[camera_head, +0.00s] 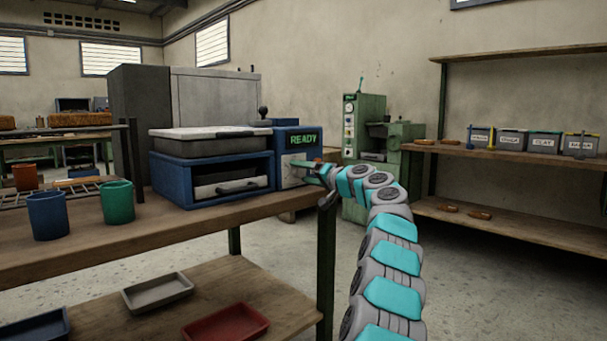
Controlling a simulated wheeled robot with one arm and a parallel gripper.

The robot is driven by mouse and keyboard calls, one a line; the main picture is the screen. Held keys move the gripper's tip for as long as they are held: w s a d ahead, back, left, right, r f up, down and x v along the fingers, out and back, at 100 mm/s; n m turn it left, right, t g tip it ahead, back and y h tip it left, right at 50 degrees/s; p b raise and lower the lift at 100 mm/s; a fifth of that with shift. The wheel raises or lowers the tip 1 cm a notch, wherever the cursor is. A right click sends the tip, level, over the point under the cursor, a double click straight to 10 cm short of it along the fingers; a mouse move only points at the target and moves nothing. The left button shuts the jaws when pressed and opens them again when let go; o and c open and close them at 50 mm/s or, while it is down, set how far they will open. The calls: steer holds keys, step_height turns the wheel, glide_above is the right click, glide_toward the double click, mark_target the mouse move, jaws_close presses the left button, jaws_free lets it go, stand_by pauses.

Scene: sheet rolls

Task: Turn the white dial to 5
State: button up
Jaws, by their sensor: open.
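A blue machine (168,185) stands on the wooden workbench, with a lit green display (304,139) reading "READY". Below the display is a pale front panel (287,179). My gripper (304,167) reaches in from the right in front of this panel, its jaws open. The white dial cannot be made out; the gripper covers part of the panel, and the numbers on it are too small to read. I cannot tell whether the jaws are around the dial or touching it.
A blue cup (48,216) and a green cup (117,203) stand on the bench (150,232) at left. Trays (226,325) lie on its lower shelf. A green machine (352,130) and a shelf with labelled bins (510,139) stand behind. Floor at right is clear.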

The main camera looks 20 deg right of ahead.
steer(key=b+v, duration=0.1)
steer(key=v, duration=0.6)
steer(key=shift+s+d, duration=0.15)
steer(key=shift+s, duration=0.2)
stand_by(0.4)
